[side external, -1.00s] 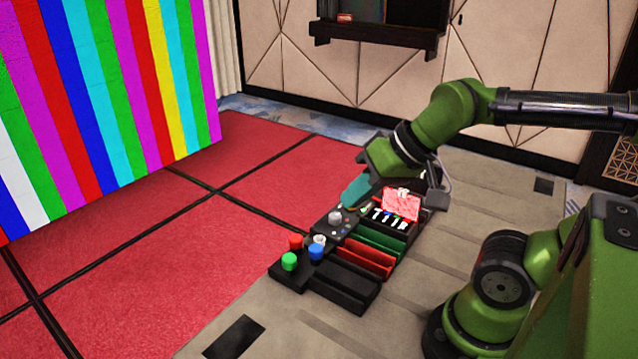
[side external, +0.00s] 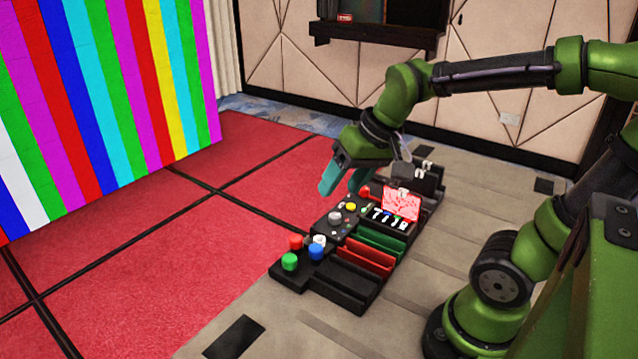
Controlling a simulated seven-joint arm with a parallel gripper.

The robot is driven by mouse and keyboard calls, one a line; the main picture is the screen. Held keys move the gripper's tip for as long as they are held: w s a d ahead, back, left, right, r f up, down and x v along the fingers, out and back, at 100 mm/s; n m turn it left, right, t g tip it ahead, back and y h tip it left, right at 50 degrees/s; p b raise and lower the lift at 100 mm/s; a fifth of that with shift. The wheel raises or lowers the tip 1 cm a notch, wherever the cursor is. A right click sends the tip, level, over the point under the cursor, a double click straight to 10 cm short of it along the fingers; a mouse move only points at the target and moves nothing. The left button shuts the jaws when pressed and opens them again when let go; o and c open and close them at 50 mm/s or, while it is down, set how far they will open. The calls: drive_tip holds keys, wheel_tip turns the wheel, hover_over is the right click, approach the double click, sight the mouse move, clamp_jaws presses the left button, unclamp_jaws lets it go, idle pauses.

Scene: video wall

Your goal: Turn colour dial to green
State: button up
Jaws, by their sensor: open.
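A black control panel holds a grey round dial (side external: 335,217) with small coloured marks around it; I cannot tell which mark it points to. A yellow button (side external: 351,207) sits just behind the dial, and a red knob (side external: 364,191) lies farther back. My gripper (side external: 341,188) has two teal fingers spread apart with nothing between them. It hangs above and behind the dial, apart from it, pointing down. The video wall (side external: 110,95) shows vertical stripes of several colours, including green.
Red (side external: 296,242), white (side external: 319,240), blue (side external: 316,252) and green (side external: 289,262) buttons stand at the near end. Red (side external: 368,258) and green (side external: 378,243) trays are nearby.

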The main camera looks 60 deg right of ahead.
sight(335, 215)
drive_tip(key=w+d+f+n+g+h, duration=0.15)
drive_tip(key=w+d+n+g, duration=0.35)
drive_tip(key=w+d, duration=0.55)
drive_tip(key=f, duration=0.5)
drive_tip(key=s+d+f, duration=0.1)
drive_tip(key=f, duration=1)
drive_tip(key=shift+s+d, duration=0.15)
drive_tip(key=shift+d, duration=0.05)
drive_tip(key=c, duration=1)
drive_tip(key=shift+c, duration=0.2)
